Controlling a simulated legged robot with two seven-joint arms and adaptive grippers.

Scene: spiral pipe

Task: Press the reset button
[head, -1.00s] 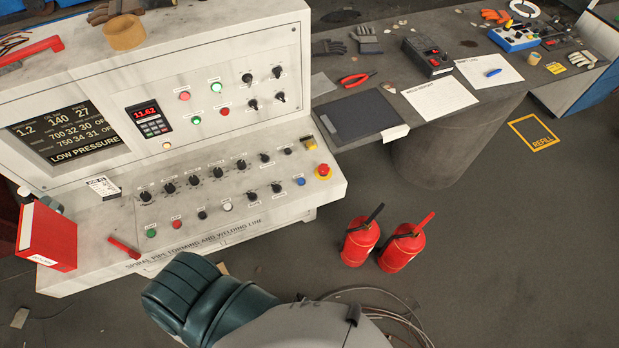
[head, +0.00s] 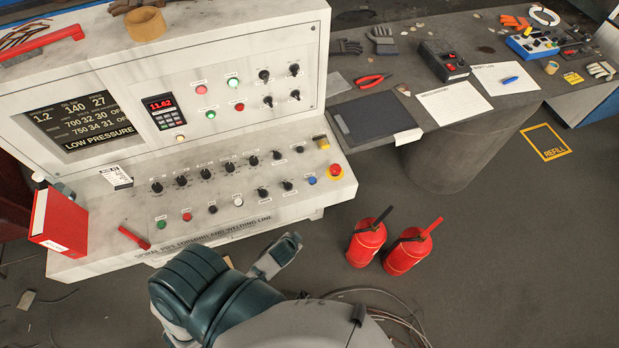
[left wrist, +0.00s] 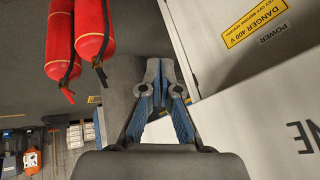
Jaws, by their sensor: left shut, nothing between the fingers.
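The control console (head: 110,185) carries several small round buttons, and their labels are too small to read, so I cannot tell which is reset. On its sloped panel's front row are a green button (head: 162,225), a red one (head: 187,216), a white one (head: 238,202) and a blue one (head: 312,181). A red mushroom button (head: 336,171) is at the panel's right end. My left gripper (head: 290,244) is below the console's front edge, apart from the buttons. In the left wrist view, the left gripper (left wrist: 158,72) is shut and empty. My right gripper is out of view.
Two red fire extinguishers (head: 366,243) (head: 408,249) stand on the floor right of my left gripper. A red binder (head: 60,221) is at the console's left end. A dark table (head: 455,120) with tools stands at the back right. Cables (head: 385,308) lie on the floor.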

